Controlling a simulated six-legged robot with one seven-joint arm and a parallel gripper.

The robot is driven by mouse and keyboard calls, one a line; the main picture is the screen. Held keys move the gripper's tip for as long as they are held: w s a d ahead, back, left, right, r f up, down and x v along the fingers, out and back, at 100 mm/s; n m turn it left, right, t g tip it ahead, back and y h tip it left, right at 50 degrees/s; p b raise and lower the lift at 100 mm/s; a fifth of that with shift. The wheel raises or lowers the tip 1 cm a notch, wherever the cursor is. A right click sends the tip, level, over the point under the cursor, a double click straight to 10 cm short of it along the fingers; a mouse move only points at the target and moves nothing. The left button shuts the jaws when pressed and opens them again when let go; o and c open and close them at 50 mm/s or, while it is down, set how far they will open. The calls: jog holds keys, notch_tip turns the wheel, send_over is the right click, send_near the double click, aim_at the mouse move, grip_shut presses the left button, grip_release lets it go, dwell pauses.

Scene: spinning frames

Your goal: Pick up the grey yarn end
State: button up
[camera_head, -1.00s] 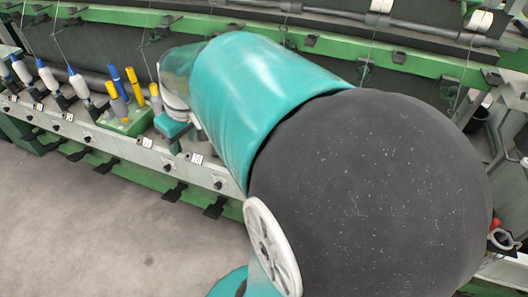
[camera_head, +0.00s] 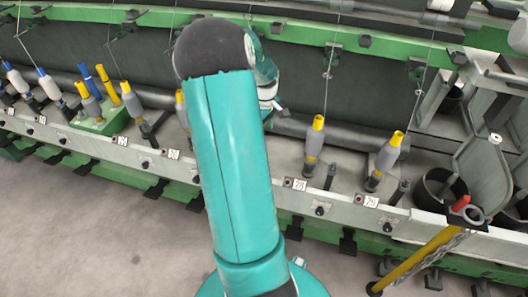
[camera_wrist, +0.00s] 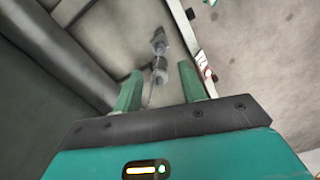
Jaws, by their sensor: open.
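My gripper (camera_wrist: 160,84) shows in the wrist view with its two green fingers apart and nothing clamped between them. A grey and dark bobbin on a spindle (camera_wrist: 159,45) lies beyond and between the fingertips. A thin pale line, perhaps the grey yarn end (camera_wrist: 152,96), runs from it toward the palm between the fingers; it is too blurred to be sure. In the head view, grey bobbins with yellow tops (camera_head: 316,143) (camera_head: 386,158) stand on the rail, with thin strands rising above. There the gripper is mostly hidden behind my arm.
The spinning frame's pale front rail (camera_head: 300,188) runs across. At left are a green box (camera_head: 108,120) with bobbins and white bobbins with blue tops (camera_head: 48,82). At right are a dark bin (camera_head: 440,187) and a yellow post (camera_head: 425,255). The floor in front is clear.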

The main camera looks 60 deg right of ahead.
notch_tip(320, 180, down, 9)
jog(key=shift+w+f, duration=0.1)
jog(key=shift+w, duration=0.05)
jog(key=c, duration=0.8)
